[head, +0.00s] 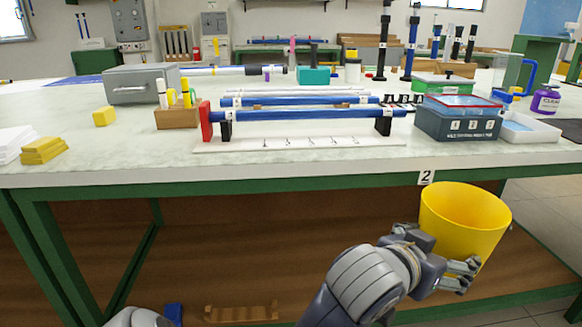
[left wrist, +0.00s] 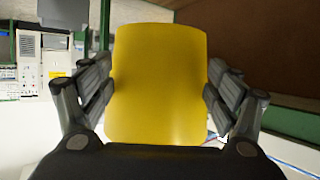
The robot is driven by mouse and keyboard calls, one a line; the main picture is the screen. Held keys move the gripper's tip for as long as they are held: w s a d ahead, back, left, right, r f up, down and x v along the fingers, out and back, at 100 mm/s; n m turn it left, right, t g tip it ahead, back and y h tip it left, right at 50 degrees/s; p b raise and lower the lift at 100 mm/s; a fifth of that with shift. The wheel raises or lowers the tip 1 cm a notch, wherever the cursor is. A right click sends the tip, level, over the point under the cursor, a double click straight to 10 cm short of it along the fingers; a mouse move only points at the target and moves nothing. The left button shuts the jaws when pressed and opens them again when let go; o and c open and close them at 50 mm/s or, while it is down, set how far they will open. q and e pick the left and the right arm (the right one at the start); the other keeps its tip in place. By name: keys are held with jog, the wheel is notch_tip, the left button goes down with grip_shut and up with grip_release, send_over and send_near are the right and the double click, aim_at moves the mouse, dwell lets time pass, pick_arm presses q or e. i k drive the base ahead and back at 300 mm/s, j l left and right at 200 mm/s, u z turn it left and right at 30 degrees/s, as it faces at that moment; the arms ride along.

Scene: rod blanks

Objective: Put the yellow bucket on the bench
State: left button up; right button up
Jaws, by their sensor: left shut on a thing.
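The yellow bucket (head: 463,215) is upright at the right of the head view, its open rim facing up. It hangs in front of the bench (head: 300,172), with its rim just below the worktop's front edge in the picture. My left gripper (head: 452,272) is shut on the bucket from the side, low on its wall. In the left wrist view the bucket (left wrist: 158,85) fills the space between the two fingers of the gripper (left wrist: 160,78). My right gripper does not show.
Near the bench's front stand a blue-grey box with a red-rimmed lid (head: 458,118), a white tray (head: 528,132), a rack with blue rods (head: 300,115), a wooden block with markers (head: 177,117) and yellow sponges (head: 43,150). A bare strip of worktop (head: 400,160) runs along the front.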

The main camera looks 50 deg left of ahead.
aim_at(136, 147)
jog(key=k+j+u, duration=0.15)
jog(key=k+u, duration=0.3)
jog(key=k, duration=0.15)
jog(key=u, duration=1.6)
